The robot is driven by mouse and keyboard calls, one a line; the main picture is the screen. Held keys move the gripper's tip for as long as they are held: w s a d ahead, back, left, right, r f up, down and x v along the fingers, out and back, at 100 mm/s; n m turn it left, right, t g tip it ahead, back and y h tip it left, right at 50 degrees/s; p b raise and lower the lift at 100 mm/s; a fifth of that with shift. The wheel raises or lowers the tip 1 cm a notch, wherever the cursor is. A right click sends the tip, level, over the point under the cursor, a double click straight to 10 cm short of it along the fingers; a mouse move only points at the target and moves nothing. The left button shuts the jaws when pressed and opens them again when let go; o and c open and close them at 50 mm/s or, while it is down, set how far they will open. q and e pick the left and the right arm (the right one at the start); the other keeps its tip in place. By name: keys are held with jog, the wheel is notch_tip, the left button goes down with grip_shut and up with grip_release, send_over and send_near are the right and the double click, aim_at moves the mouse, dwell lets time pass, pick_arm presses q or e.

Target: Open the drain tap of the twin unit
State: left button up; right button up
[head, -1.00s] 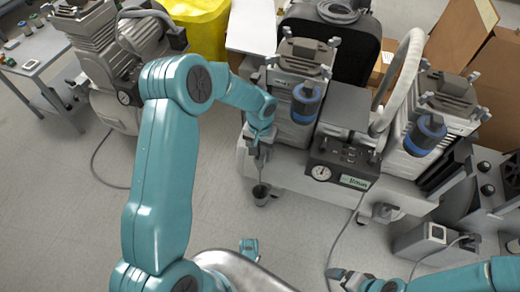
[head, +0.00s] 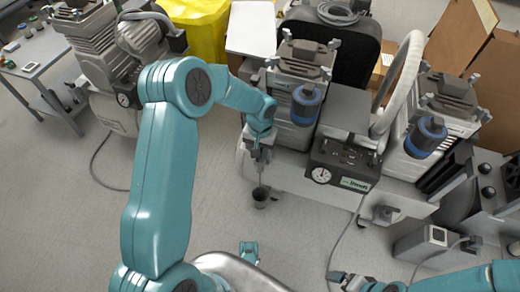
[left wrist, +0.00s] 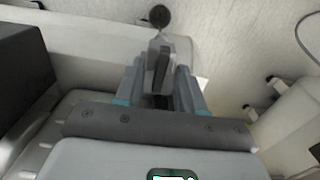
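The twin unit (head: 290,172) is the pale compressor with two finned heads and blue-ringed cylinders, right of centre in the head view. My left gripper (head: 260,156) reaches down at its left end. In the left wrist view, the fingers of my left gripper (left wrist: 161,72) stand apart on either side of a dark grey lever (left wrist: 162,66), which looks like the drain tap's handle. Narrow gaps seem to show beside the lever; contact is not clear. The tap's body is mostly hidden. My right gripper (head: 350,280) is low at the right, away from the unit; its fingers are too small to read.
A gauge panel (head: 345,170) is on the unit's front. Another compressor (head: 100,60) stands at the left. A cable (head: 345,235) crosses the floor, which is otherwise clear at centre left.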

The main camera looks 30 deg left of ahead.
pick_arm(q)
notch_tip(320, 180, up, 16)
jog(key=p, duration=0.5)
jog(key=shift+r, duration=0.2)
jog(key=shift+f, duration=0.1)
jog(key=s+d+f+m+h, duration=0.1)
jog(key=s+d+f+h, duration=0.1)
jog(key=s+d+f, duration=0.4)
jog(key=s+d+f+h, duration=0.1)
jog(key=s+d+f, duration=0.3)
jog(key=d+f, duration=0.4)
jog(key=s+d+f+h, duration=0.1)
jog(key=s+d+f, duration=0.15)
jog(key=s, duration=0.35)
jog(key=s+d+f, duration=0.1)
jog(key=s+f, duration=0.2)
jog(key=s, duration=0.3)
notch_tip(320, 180, up, 24)
jog(key=p, duration=2.4)
jog(key=shift+w+a, duration=0.25)
jog(key=shift+f, duration=0.1)
jog(key=shift+a, duration=0.1)
